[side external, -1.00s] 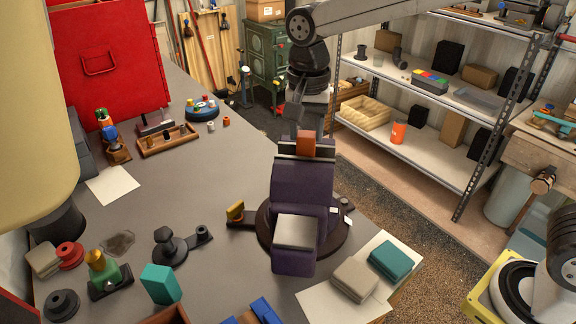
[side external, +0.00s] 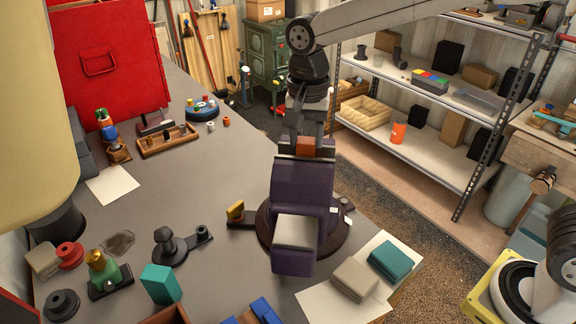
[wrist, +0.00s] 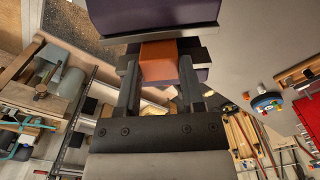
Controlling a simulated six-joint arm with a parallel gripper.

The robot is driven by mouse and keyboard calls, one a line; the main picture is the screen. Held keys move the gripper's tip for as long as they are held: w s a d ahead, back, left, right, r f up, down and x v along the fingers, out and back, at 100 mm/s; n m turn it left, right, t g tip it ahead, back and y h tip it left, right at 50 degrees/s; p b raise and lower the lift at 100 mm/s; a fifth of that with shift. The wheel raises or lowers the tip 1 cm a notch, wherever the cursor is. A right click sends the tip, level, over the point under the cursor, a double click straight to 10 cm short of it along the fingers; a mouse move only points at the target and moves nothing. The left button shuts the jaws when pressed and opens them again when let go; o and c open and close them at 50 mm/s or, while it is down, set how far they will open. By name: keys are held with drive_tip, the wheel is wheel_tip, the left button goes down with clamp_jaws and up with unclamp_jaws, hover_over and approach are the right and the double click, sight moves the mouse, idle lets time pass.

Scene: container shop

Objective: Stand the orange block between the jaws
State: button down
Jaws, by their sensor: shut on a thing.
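The orange block (side external: 306,145) is at the top of the purple vise (side external: 301,183), at its grey jaws (side external: 312,158). Its lower part is hidden in the side view. My gripper (side external: 309,143) comes from above and is shut on the block, one finger on either side. In the wrist view the orange block (wrist: 158,62) is between my fingertips, close against a grey jaw strip (wrist: 165,33). Whether it touches both jaws, or the vise floor, cannot be told.
The vise stands on a dark round base (side external: 262,228) on the grey bench (side external: 225,165). A yellow-ended handle (side external: 236,211) sticks out on the left. A teal block (side external: 160,284) and a dark post (side external: 167,243) stand front left. Shelving (side external: 440,140) is beyond the bench at right.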

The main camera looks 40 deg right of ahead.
drive_tip(key=shift+f, duration=0.2)
idle(0.4)
drive_tip(key=shift+c, duration=0.6)
unclamp_jaws()
drive_tip(key=shift+r, duration=0.1)
drive_tip(key=shift+r, duration=2.9)
drive_tip(key=shift+d, duration=0.1)
